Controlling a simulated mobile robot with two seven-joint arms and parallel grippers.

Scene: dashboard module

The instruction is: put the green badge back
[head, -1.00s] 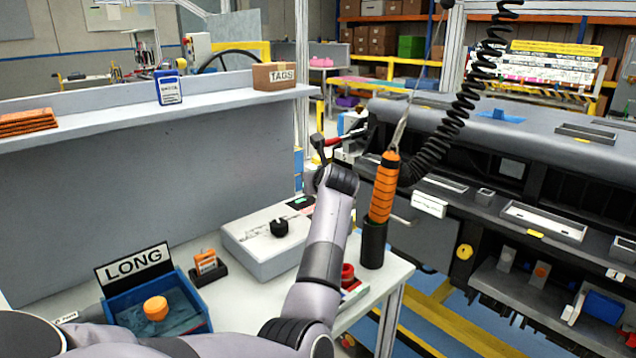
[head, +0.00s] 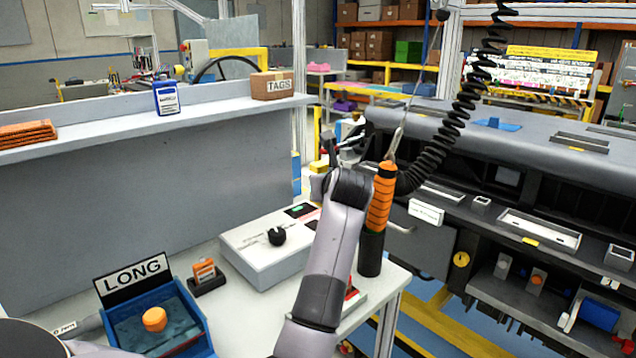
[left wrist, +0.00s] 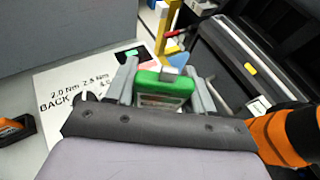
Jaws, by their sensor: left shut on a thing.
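The green badge (left wrist: 164,86) sits between the two fingers of my left gripper (left wrist: 163,78) in the left wrist view, and the fingers are shut on it. In the head view my left gripper (head: 347,150) is raised at the back right end of the bench, beyond the grey box, beside the orange-handled tool. The badge cannot be made out in the head view. An orange badge stands in a small black holder (head: 207,281) left of the grey box. My right gripper is not in view.
The grey box (head: 268,258) with a black knob stands mid-bench. A blue LONG bin (head: 190,320) is at front left. The dashboard module (head: 560,160) lies to the right.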

